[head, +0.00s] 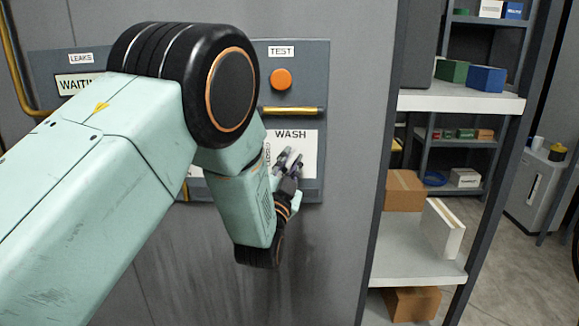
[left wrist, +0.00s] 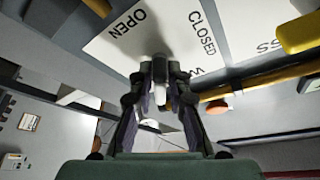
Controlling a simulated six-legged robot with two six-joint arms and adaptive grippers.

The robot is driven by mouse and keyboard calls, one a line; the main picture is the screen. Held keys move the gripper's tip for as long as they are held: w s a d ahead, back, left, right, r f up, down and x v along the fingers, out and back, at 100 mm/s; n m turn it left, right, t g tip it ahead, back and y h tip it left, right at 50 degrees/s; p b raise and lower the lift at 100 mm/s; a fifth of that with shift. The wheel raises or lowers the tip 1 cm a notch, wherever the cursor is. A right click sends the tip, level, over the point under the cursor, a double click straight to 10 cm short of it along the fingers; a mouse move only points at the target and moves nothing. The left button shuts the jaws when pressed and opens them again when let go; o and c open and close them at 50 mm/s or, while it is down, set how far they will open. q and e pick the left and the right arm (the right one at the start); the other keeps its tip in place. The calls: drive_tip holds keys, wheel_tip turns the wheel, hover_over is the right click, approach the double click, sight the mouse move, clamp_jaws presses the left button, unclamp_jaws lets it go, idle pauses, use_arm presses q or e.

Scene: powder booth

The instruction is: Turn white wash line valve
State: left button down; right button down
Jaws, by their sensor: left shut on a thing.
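The white WASH label plate (head: 307,148) is on the grey wall panel at the centre of the head view. My left gripper (head: 290,162) is in front of its lower left part and hides most of the valve. In the left wrist view the plate (left wrist: 185,25) reads OPEN and CLOSED. My left gripper's fingers (left wrist: 160,78) are close together there, shut on the white wash line valve, of which only a small pale part (left wrist: 160,91) shows between them. The handle's exact angle is hard to tell. My right gripper is in neither view.
A yellow bar (head: 290,111) and an orange button (head: 281,80) under a TEST sign sit above the WASH plate. A LEAKS sign (head: 81,59) is at the left, partly behind my arm. Shelves (head: 425,240) with boxes stand at the right.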

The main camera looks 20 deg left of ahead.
use_arm(q)
drive_tip(key=n+y, duration=0.2)
drive_tip(key=n, duration=0.1)
drive_tip(key=shift+d+r+n, duration=0.1)
drive_tip(key=shift+d+n, duration=0.05)
drive_tip(key=shift+n, duration=0.25)
drive_tip(key=shift+r+n+y, duration=0.1)
drive_tip(key=shift+n+y, duration=0.65)
drive_tip(key=shift+n, duration=0.65)
drive_tip(key=shift+n+y, duration=0.75)
drive_tip(key=shift+n, duration=0.65)
drive_tip(key=shift+r+n, duration=0.1)
drive_tip(key=shift+n, duration=0.2)
drive_tip(key=c, duration=1.4)
unclamp_jaws()
drive_tip(key=shift+f, duration=0.2)
